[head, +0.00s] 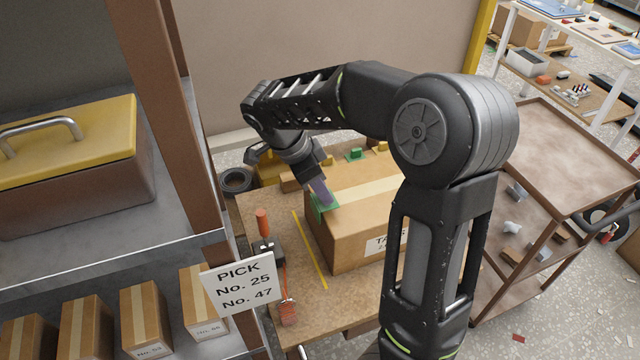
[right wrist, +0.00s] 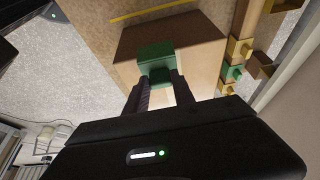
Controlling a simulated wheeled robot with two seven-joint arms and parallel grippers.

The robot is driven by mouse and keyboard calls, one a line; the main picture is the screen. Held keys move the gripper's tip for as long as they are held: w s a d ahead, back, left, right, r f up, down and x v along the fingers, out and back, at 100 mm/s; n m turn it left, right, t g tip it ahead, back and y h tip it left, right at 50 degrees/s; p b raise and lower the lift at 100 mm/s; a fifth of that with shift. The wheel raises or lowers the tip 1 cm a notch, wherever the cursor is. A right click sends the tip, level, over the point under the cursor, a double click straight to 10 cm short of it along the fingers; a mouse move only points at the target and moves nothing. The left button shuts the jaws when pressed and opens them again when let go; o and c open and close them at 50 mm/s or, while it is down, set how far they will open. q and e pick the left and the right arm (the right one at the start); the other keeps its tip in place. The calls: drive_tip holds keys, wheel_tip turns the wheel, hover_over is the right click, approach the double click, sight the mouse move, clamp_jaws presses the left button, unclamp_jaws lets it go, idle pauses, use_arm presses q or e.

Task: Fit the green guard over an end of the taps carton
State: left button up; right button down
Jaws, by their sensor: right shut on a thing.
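The taps carton (head: 350,245) is a brown box with pale tape along its top and a partly hidden label, lying on the workbench. My right gripper (head: 320,192) is shut on the green guard (head: 325,208), at the top edge of the carton's left end. In the right wrist view, the green guard (right wrist: 156,52) shows beyond the fingertips (right wrist: 158,88), against the carton (right wrist: 200,45). I cannot tell whether the guard is seated on the carton or just above it. My left gripper is not in view.
Another green piece (head: 355,154) and yellow pieces (head: 382,147) stand behind the carton. An orange-handled tool (head: 262,222) and a yellow line (head: 310,250) are left of it. A shelf with small cartons (head: 145,318) stands at left, a brown cart (head: 570,150) at right.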

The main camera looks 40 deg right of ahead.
drive_tip(key=shift+f+b, duration=0.5)
drive_tip(key=shift+f, duration=0.65)
drive_tip(key=shift+s+d+f+b, duration=0.1)
drive_tip(key=shift+d+f+b, duration=0.05)
drive_tip(key=shift+d+b, duration=0.15)
drive_tip(key=c, duration=1)
unclamp_jaws()
